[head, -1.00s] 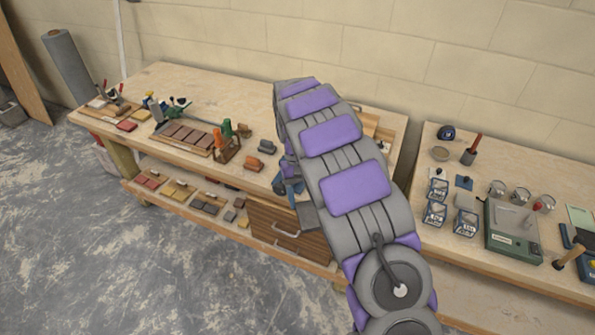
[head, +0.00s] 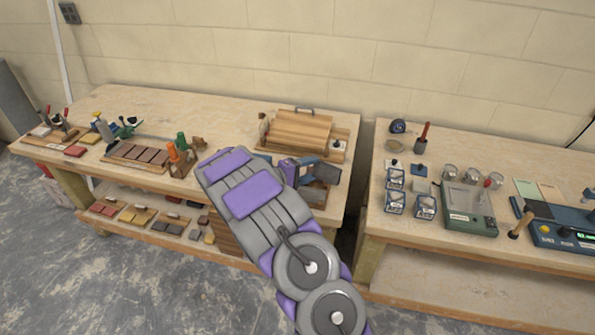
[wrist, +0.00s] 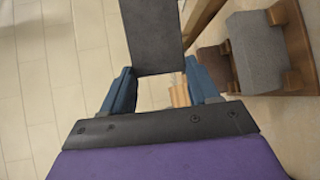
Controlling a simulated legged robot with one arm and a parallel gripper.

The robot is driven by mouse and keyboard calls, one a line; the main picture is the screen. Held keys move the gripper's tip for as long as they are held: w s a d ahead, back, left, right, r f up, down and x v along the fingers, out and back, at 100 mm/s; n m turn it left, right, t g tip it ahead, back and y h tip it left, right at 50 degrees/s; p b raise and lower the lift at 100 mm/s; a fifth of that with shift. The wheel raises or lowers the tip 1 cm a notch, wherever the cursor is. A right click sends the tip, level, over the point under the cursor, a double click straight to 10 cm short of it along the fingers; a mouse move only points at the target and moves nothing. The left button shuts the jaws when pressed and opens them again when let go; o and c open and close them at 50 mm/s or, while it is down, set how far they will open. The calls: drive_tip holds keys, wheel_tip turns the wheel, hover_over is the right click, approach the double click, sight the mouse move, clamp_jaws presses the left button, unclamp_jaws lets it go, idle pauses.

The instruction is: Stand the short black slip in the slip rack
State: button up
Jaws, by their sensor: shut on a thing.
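The short black slip (wrist: 155,35) is a flat dark block between the blue fingers of my gripper (wrist: 159,72) in the wrist view. The gripper is shut on it and holds it out ahead of the fingertips. In the head view my gripper (head: 300,171) is over the right end of the left bench, with a dark piece at its tip.
A slatted wooden box (head: 300,130) stands behind my gripper. Orange (head: 175,154) and green (head: 182,141) upright pieces stand to the left. A second bench with glass jars and a green device (head: 470,212) is right, across a gap.

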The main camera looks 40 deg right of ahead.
drive_tip(key=w+f+n+t, duration=0.1)
drive_tip(key=w+f+t, duration=0.1)
drive_tip(key=t, duration=0.1)
drive_tip(key=w+f+n+t+h, duration=0.1)
drive_tip(key=w+f+t, duration=0.1)
drive_tip(key=w+f, duration=0.1)
drive_tip(key=shift+w+a+f+n+t, duration=0.15)
drive_tip(key=shift+f+n+t, duration=0.1)
drive_tip(key=shift+n+t, duration=0.15)
drive_tip(key=shift+f, duration=0.7)
drive_tip(key=shift+d+f, duration=0.35)
drive_tip(key=shift+f, duration=0.2)
drive_tip(key=shift+a+r, duration=0.1)
drive_tip(key=shift+a, duration=0.15)
drive_tip(key=shift+d+b, duration=0.15)
drive_tip(key=shift+b, duration=0.4)
drive_tip(key=shift+f, duration=0.25)
